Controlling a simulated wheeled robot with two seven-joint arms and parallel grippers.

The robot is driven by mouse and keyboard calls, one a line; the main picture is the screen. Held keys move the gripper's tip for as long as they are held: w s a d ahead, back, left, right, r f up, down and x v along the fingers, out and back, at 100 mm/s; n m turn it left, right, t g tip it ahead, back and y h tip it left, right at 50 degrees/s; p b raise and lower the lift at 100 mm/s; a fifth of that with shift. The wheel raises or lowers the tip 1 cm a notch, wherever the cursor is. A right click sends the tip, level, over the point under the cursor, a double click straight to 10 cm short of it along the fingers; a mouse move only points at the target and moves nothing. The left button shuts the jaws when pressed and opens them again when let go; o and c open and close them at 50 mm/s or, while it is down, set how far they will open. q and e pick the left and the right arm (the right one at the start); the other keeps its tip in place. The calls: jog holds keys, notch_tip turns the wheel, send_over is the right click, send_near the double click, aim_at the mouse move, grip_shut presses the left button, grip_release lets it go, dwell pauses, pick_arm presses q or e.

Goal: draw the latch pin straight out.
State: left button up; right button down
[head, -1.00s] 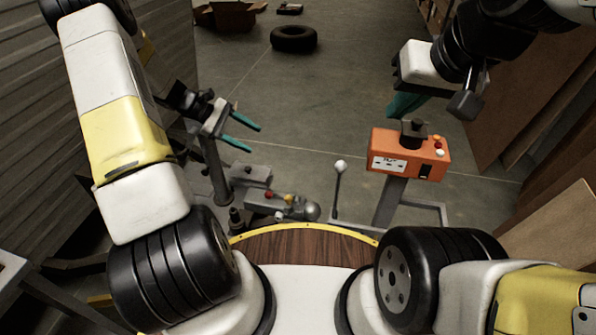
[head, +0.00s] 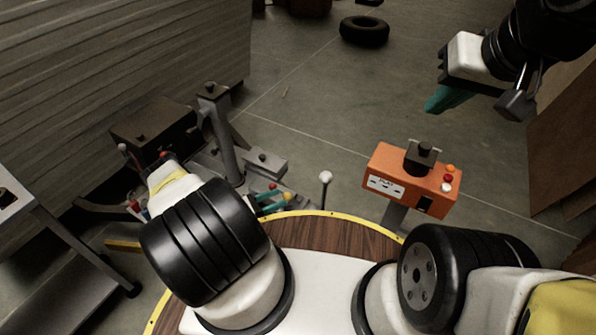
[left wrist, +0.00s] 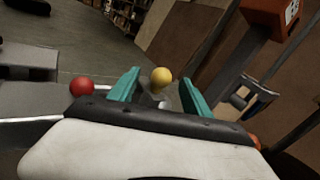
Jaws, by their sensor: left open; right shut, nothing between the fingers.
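My left gripper (head: 270,197) reaches low over the trailer hitch, just beyond the round wooden top. Its teal fingers are open. In the left wrist view, a yellow ball knob (left wrist: 161,77) shows between the fingertips of my left gripper (left wrist: 161,92); I cannot tell whether they touch it. A red ball knob (left wrist: 82,86) stands outside the fingers, to the left. I cannot tell for sure which knob belongs to the latch pin; any pin shaft is hidden behind the gripper. My right gripper (head: 447,99) is shut and empty, raised above the floor at the upper right.
An orange control box (head: 412,180) on a post stands right of the hitch. A lever with a white ball (head: 326,177) stands between them. A grey post (head: 222,135) rises behind my left arm. A tyre (head: 364,30) lies on open floor at the back.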

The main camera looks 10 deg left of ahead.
pick_arm(q)
jog(key=x, duration=0.7)
jog(key=shift+d+f, duration=0.2)
jog(key=shift+d, duration=0.1)
grip_shut()
